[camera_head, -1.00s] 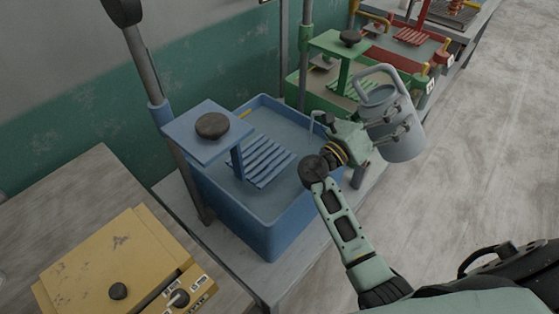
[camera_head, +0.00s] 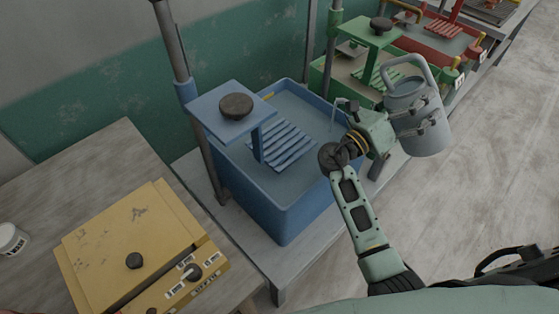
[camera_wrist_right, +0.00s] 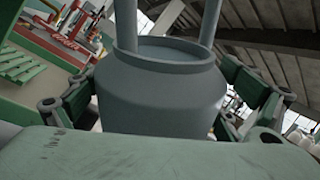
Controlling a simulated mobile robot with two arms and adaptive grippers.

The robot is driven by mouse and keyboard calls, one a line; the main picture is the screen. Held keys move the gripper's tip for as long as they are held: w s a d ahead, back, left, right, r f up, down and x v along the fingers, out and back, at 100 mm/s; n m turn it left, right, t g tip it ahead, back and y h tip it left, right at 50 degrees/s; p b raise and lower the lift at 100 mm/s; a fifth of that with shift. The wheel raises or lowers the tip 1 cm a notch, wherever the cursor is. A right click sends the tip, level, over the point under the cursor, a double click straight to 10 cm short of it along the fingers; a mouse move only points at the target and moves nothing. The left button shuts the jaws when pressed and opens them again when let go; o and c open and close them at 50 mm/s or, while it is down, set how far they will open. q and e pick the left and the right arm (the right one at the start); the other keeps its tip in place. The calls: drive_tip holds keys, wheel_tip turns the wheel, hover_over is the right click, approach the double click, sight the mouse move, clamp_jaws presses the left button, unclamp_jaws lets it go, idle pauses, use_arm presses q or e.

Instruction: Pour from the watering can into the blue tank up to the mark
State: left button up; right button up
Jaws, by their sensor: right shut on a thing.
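The grey watering can (camera_head: 428,137) is held in my right gripper (camera_head: 405,116), to the right of the blue tank. The can's wide body and open top (camera_wrist_right: 160,52) fill the middle of the right wrist view, with a gripper finger on each side. A thin pale curve (camera_head: 333,120) hangs at the tank's right rim; I cannot tell if it is spout or water. The blue tank (camera_head: 283,218) has a blue-grey surface inside, beside a slatted blue rack (camera_head: 283,148). A small yellow mark (camera_head: 268,96) shows at its back rim. My left gripper is out of view.
A blue platform with a dark knob (camera_head: 236,106) overhangs the tank's left side. A yellow box (camera_head: 130,240) and a white jar (camera_head: 12,240) stand on the left table. Green (camera_head: 370,50) and red (camera_head: 440,40) stations stand behind. The floor at right is clear.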

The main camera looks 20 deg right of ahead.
sight(407, 87)
drive_tip(key=shift+r, duration=0.3)
drive_tip(key=shift+w+a+r+n+t+h+p, duration=0.15)
drive_tip(key=shift+r+n+p, duration=0.2)
drive_tip(key=shift+p, duration=0.1)
drive_tip(key=shift+w+a+r+n+t+h+p, duration=0.15)
drive_tip(key=shift+r+n+p, duration=0.1)
drive_tip(key=shift+r+p, duration=0.15)
idle(1.7)
drive_tip(key=shift+w+a+r+n+p, duration=0.2)
drive_tip(key=shift+r+n+p, duration=0.2)
drive_tip(key=shift+r+p, duration=0.25)
drive_tip(key=shift+w+a+n+t, duration=0.1)
drive_tip(key=shift+a+n+t, duration=0.05)
drive_tip(key=shift+n+t, duration=0.2)
drive_tip(key=shift+r+p, duration=0.1)
drive_tip(key=shift+p, duration=0.25)
idle(0.8)
drive_tip(key=shift+w+a+r+n+t+p, duration=0.35)
drive_tip(key=shift+w+r+n+t+p, duration=0.1)
drive_tip(key=shift+r+n+p, duration=0.2)
drive_tip(key=shift+s+d, duration=0.1)
drive_tip(key=shift+s, duration=0.05)
idle(1.1)
